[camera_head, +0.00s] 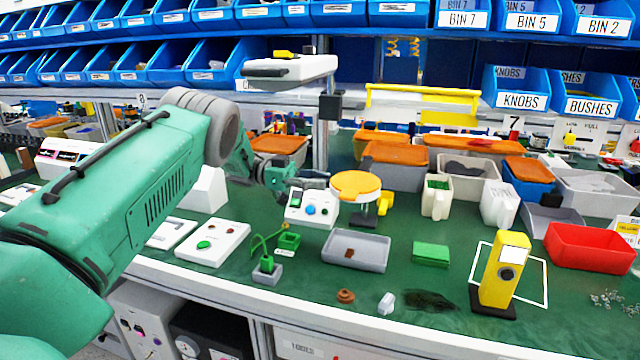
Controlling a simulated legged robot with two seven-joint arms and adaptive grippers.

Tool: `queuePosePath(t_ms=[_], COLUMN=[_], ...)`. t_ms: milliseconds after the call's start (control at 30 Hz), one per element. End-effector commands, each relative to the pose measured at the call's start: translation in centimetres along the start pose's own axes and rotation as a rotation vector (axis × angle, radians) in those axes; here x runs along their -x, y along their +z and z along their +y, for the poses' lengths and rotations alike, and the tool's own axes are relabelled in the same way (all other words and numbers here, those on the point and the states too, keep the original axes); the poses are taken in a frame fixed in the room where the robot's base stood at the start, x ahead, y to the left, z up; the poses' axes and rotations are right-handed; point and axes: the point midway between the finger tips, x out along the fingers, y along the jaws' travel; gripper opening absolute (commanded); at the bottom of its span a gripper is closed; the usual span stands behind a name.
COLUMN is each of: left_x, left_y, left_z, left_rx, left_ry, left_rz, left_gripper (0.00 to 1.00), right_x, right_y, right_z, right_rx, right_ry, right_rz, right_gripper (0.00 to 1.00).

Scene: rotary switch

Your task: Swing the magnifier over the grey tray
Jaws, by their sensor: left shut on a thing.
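A round disc with a pale rim and orange-yellow face (355,185), which I take to be the magnifier, stands above the bench, behind the grey tray and not over it. A dark stand shows under it. The grey tray (355,250) lies on the green bench top with a small brown piece in it. My left gripper (307,184) is at the disc's left side, above a white control box. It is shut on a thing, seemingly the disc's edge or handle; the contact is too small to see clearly. My right gripper is not in view.
A white control box (312,208) with buttons is below my left gripper. A green plug (267,265) with a cable stands left of the tray. A green block (431,254) and a yellow switch post (503,272) are to the right. Bins stand behind.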

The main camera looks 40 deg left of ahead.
Motion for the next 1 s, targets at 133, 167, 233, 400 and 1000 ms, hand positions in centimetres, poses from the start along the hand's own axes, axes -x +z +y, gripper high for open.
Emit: queuePosePath(t_ms=[133,167,233,400,1000], left_x=[0.5,0.6,0.6,0.5,6.6], left_y=[-0.2,-0.2,-0.3,-0.3,0.1], left_z=[-0.3,-0.3,-0.3,-0.3,-0.3], left_rx=[-0.007,-0.007,-0.008,-0.008,-0.007], left_ry=[-0.015,-0.015,-0.016,-0.014,-0.015], left_rz=[0.002,0.002,0.002,0.003,0.001], left_gripper=[0.0,0.0,0.0,0.41,0.41], right_x=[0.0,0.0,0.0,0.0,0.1], right_y=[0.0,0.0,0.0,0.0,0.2], right_z=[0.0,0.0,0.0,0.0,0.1], right_rx=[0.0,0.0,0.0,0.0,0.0], right_ry=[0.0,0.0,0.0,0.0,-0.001], right_rz=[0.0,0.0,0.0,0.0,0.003], right_gripper=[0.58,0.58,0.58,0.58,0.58])
